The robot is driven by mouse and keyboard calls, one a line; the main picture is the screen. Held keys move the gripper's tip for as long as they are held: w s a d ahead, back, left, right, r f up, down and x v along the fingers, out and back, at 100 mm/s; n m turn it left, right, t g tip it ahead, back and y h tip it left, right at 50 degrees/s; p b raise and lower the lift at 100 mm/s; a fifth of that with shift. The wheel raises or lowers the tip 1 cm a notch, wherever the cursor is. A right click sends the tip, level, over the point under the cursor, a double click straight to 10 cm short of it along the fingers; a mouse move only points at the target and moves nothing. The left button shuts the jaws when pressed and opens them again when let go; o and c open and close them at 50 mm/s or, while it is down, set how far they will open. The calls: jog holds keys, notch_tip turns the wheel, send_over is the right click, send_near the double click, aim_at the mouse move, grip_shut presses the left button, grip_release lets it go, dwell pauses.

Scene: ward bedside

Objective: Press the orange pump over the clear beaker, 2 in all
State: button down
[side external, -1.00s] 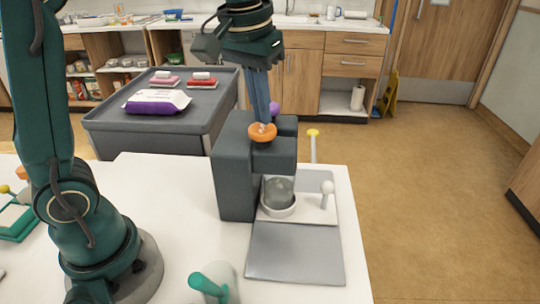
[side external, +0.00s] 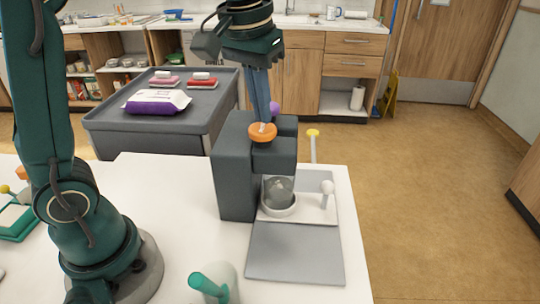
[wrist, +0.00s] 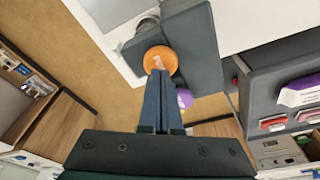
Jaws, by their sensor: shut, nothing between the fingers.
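The orange pump (side external: 262,132) is a round knob on top of a dark grey dispenser (side external: 235,170). The clear beaker (side external: 279,190) stands upright on a white round base below the dispenser's overhang. My gripper (side external: 264,122) is shut and empty, pointing down, with its fingertips at the top of the orange pump. In the wrist view my gripper (wrist: 160,72) meets the orange pump (wrist: 160,60) near its middle; whether it is pressed down I cannot tell. The beaker (wrist: 146,24) is partly hidden by the dispenser there.
A purple knob (side external: 275,108) sits behind the orange one. A white-knobbed post (side external: 327,190) stands right of the beaker, and a yellow-topped post (side external: 313,140) behind. A grey mat (side external: 295,255) lies in front. A teal-handled item (side external: 210,285) is at the front edge.

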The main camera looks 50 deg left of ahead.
jog(key=shift+f, duration=1.3)
jog(key=shift+r, duration=1.6)
jog(key=shift+r, duration=3)
